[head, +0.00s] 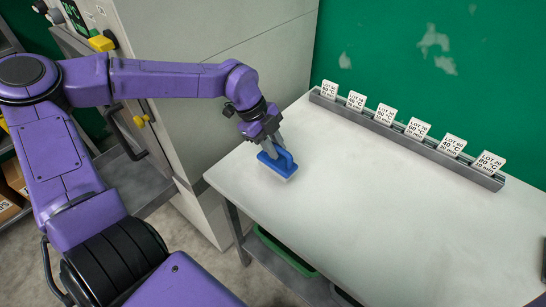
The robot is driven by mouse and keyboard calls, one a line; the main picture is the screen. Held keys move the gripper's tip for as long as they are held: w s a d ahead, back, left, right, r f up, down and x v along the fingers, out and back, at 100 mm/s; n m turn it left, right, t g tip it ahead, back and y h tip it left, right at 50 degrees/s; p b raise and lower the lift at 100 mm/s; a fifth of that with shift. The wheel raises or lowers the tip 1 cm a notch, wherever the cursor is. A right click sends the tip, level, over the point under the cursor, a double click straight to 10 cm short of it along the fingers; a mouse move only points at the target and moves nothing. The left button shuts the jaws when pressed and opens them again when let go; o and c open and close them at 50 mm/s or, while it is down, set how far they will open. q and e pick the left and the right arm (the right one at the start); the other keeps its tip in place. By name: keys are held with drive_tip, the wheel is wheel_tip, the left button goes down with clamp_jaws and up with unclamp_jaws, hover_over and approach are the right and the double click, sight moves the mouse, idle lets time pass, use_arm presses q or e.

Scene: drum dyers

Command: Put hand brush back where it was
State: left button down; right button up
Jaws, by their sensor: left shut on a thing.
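The hand brush (279,164) is blue with a pale underside. It is at the left end of the white table (350,220), near the edge beside the grey cabinet. My left gripper (272,150) points down and is shut on the brush's upper part. I cannot tell whether the brush touches the table top or is just above it. My right gripper is not in view.
A grey rail (400,137) with several white lot cards runs along the table's back edge. A tall grey cabinet (210,40) stands left of the table. A green bin (285,252) is below the table. The middle of the table top is clear.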

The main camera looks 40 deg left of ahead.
use_arm(q)
wheel_tip(320, 180, down, 3)
drive_tip(key=shift+s+a+r, duration=0.1)
drive_tip(key=shift+s+r, duration=0.05)
drive_tip(key=shift+r, duration=0.05)
drive_tip(key=c, duration=1)
unclamp_jaws()
drive_tip(key=shift+v, duration=1.35)
drive_tip(key=shift+p+v, duration=3.35)
drive_tip(key=shift+v, duration=1.3)
